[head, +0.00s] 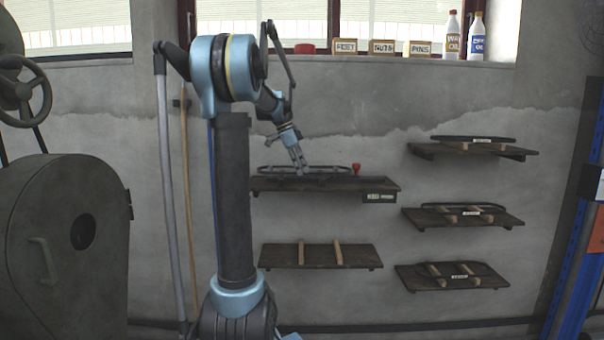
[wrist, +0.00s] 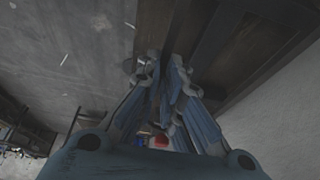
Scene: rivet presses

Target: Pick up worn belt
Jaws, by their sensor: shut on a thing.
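A thin dark belt loop (head: 335,168), which I take to be the worn belt, is at the top of the upper left shelf (head: 360,185). My gripper (head: 301,168) points down at the middle of this loop, with its fingers close together on it. In the wrist view the fingers of my gripper (wrist: 168,75) are nearly together.
A red knob-like thing (head: 357,168) stands by the belt's right end. The lower left shelf (head: 290,256) has two bare wooden bars. Three right shelves hold dark belts, including the top one (head: 470,148). Boxes and bottles (head: 453,36) line the window sill.

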